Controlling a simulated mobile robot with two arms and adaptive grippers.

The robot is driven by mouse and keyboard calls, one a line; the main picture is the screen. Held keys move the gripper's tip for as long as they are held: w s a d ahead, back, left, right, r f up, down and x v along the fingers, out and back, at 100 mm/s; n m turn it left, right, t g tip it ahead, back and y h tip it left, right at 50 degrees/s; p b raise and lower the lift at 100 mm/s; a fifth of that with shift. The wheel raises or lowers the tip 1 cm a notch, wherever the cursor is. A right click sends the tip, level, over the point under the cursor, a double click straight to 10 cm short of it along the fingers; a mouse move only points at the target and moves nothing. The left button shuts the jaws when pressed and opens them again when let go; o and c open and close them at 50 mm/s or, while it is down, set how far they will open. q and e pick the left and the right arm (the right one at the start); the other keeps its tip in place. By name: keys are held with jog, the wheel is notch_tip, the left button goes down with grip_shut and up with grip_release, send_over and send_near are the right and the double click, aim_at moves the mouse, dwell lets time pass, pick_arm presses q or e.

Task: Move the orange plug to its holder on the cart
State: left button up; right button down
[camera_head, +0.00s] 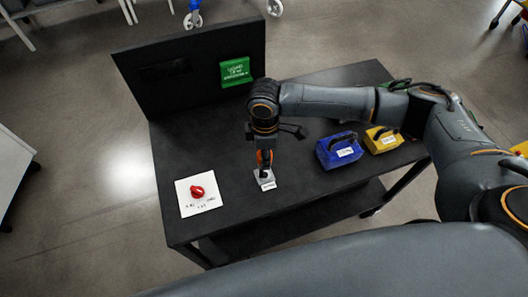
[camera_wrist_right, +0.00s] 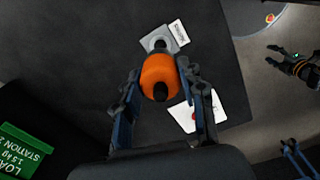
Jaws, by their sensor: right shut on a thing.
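The orange plug (camera_wrist_right: 160,75) is a rounded orange piece with a dark knob, held between the two fingers of my right gripper (camera_wrist_right: 159,92). In the head view my right gripper (camera_head: 265,152) points down over the cart with the plug (camera_head: 265,158) in it. A small light grey holder (camera_head: 266,183) with a label is right below the plug; it also shows in the wrist view (camera_wrist_right: 178,36). I cannot tell whether the plug touches the holder. My left gripper (camera_wrist_right: 283,62) shows only at the right of the wrist view, open and empty, away from the cart.
The black cart (camera_head: 225,160) carries a white plate with a red knob (camera_head: 197,192) at the left. A blue block (camera_head: 338,150) and a yellow block (camera_head: 383,139) stand at the right. The cart's middle is mostly clear.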

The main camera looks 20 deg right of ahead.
jog(key=shift+f+b, duration=1.75)
jog(key=shift+b, duration=0.05)
jog(key=shift+f, duration=0.6)
jog(key=shift+r+p, duration=0.15)
jog(key=shift+p, duration=0.6)
jog(key=shift+f, duration=0.3)
jog(key=shift+p, duration=0.4)
